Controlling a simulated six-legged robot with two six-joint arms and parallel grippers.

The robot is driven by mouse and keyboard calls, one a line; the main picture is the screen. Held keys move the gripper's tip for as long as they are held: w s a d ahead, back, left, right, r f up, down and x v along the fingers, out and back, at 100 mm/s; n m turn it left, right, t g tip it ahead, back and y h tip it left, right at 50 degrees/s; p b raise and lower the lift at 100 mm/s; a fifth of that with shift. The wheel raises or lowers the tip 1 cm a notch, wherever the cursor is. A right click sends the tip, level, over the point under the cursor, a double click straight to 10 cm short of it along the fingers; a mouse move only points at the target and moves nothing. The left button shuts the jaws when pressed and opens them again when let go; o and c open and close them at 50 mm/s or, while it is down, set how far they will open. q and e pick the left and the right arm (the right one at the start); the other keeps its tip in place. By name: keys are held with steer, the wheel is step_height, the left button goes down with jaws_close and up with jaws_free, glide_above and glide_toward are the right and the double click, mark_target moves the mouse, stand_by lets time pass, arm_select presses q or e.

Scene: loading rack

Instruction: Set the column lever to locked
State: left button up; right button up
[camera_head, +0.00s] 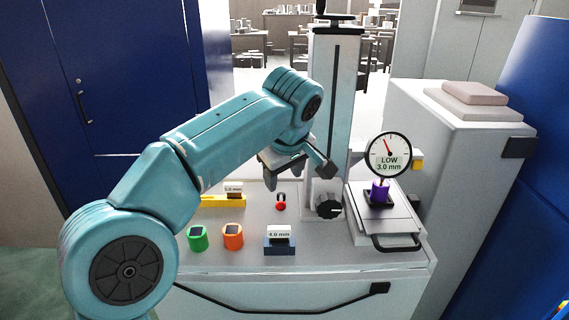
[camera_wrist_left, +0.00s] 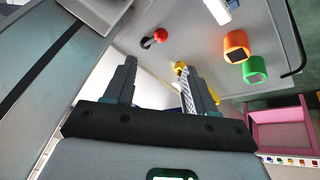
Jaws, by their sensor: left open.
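The column (camera_head: 335,100) stands upright at the back of the bench, with a dark slot down its front. A small lever with a red ball end (camera_head: 281,204) sits on the bench left of the column's foot; in the left wrist view its red ball (camera_wrist_left: 161,35) and short black arm show. A black knob (camera_head: 327,207) is at the column's foot. I cannot tell from a marking which is locked. My left gripper (camera_head: 298,178) is open and empty, above and behind the red-ended lever; its fingers also show in the left wrist view (camera_wrist_left: 162,75). My right gripper is out of view.
A dial gauge (camera_head: 389,156) reading LOW 3.0 mm stands over a purple block (camera_head: 380,191) at right. Green (camera_head: 197,238) and orange (camera_head: 233,236) cylinders, a blue 4.0 mm holder (camera_head: 279,246) and a yellow 5.0 mm holder (camera_head: 224,201) are on the bench.

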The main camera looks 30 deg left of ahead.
arm_select(q)
steer(key=v, duration=0.3)
steer(key=shift+r, duration=0.1)
